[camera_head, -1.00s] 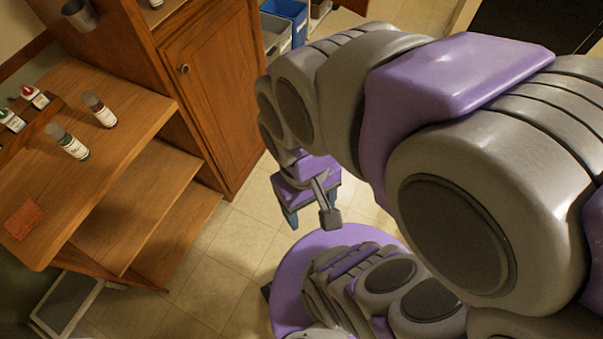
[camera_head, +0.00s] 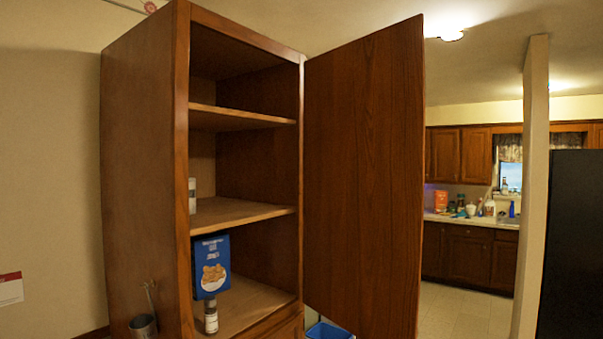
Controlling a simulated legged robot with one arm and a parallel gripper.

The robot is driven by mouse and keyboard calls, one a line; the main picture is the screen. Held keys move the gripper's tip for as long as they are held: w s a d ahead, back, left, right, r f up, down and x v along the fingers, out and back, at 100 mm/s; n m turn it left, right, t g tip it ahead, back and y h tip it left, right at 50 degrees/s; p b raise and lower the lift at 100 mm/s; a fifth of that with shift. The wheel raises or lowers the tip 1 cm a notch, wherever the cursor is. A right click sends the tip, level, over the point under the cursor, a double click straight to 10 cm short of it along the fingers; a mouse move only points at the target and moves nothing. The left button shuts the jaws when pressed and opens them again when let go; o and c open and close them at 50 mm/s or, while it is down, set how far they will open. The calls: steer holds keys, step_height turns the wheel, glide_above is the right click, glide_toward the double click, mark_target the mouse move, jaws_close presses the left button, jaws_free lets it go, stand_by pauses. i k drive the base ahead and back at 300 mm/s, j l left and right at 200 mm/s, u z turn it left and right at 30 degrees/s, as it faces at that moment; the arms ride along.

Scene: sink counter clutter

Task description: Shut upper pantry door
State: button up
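The upper pantry door (camera_head: 365,180) stands wide open, hinged on the right side of the tall wooden pantry (camera_head: 140,180). Its inner face shows and its free edge points toward me. The pantry's upper shelves are exposed. A blue box (camera_head: 210,266) and a small bottle (camera_head: 211,317) stand on the lower shelf, and a white container (camera_head: 192,195) stands on the shelf above. My gripper is not in the current view, so its state is hidden.
A metal cup (camera_head: 143,326) is at the lower left beside the pantry. A blue bin (camera_head: 328,331) shows below the door. A pale post (camera_head: 532,190) and a dark tall appliance (camera_head: 575,245) stand at right. Open floor (camera_head: 465,308) lies beyond the door.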

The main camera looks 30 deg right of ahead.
mark_target(364, 98)
steer(key=i+l+u, duration=0.1)
steer(key=l+u, duration=0.4)
steer(key=l, duration=0.15)
steer(key=l+u, duration=0.5)
steer(key=l, duration=0.65)
steer(key=k+l+u, duration=0.1)
steer(key=l, duration=0.4)
steer(key=k+l, duration=0.1)
steer(key=l, duration=0.95)
steer(key=k+l+u, duration=0.1)
steer(key=l, duration=0.4)
steer(key=k+l, duration=0.15)
steer(key=l, duration=0.35)
steer(key=u, duration=0.05)
